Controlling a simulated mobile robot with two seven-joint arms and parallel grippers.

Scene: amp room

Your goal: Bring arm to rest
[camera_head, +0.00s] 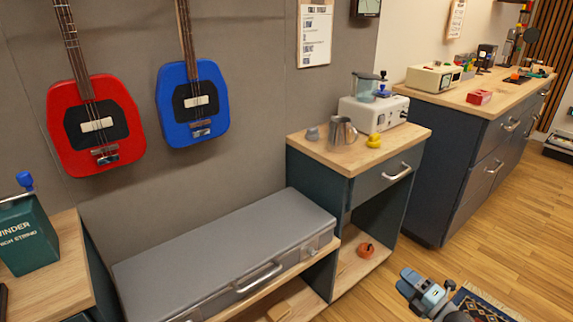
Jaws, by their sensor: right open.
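My right gripper (412,284) shows at the bottom right edge, over the wooden floor and in front of the cabinets. It is open, and I see nothing held in it. Most of my right arm is cut off by the lower edge. My left gripper and left arm are not in view.
A grey case (215,262) lies on a low shelf. A side cabinet (320,153) holds a metal jug (342,131) and a white machine (370,112). Red (95,125) and blue (192,104) guitars hang on the wall. The wooden floor (490,240) is open at right, with a rug (482,306).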

